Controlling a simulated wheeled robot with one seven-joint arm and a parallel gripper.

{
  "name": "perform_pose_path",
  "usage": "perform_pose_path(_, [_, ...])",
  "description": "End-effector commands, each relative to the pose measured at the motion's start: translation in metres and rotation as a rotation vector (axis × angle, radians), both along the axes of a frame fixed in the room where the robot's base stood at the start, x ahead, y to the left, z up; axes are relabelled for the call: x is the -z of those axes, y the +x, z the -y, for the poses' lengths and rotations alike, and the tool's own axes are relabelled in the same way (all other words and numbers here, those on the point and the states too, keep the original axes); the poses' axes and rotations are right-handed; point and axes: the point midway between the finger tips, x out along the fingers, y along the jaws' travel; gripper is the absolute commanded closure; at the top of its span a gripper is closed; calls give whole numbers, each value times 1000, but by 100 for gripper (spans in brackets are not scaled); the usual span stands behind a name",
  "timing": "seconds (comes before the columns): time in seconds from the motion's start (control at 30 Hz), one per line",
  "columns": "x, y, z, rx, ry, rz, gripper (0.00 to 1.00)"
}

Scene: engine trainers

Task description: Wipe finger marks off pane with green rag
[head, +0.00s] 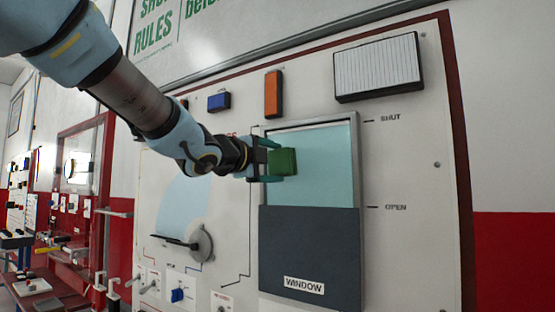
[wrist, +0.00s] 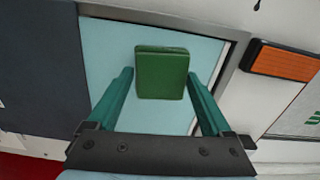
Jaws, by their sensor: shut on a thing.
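The pane (head: 325,150) is a light blue sheet in the upper part of a grey frame marked WINDOW in the head view. It also fills much of the wrist view (wrist: 108,50). The green rag (head: 285,162) looks like a small block and is at the pane's left part. My gripper (head: 272,161) is shut on the rag, with a teal finger on each side of it. The wrist view shows the rag (wrist: 162,73) between the fingers, over the pane. I cannot tell whether it touches the glass. I make out no finger marks.
A dark lower panel (head: 310,245) sits below the pane. An orange block (head: 273,94), a blue block (head: 219,102) and a white ribbed box (head: 378,67) are on the board above. A grey dial with a lever (head: 201,244) is at lower left.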

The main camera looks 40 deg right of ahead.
Motion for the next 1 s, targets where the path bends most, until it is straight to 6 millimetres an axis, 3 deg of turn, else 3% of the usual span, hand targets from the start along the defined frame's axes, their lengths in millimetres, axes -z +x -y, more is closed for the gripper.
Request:
perform_pose_path(0.27, [1,2,-5,-7,3,-3,68])
perform_pose_path(0.8, [0,-12,-53,-4,1,0,68])
perform_pose_path(1.0, [0,-14,-59,-3,0,-1,68])
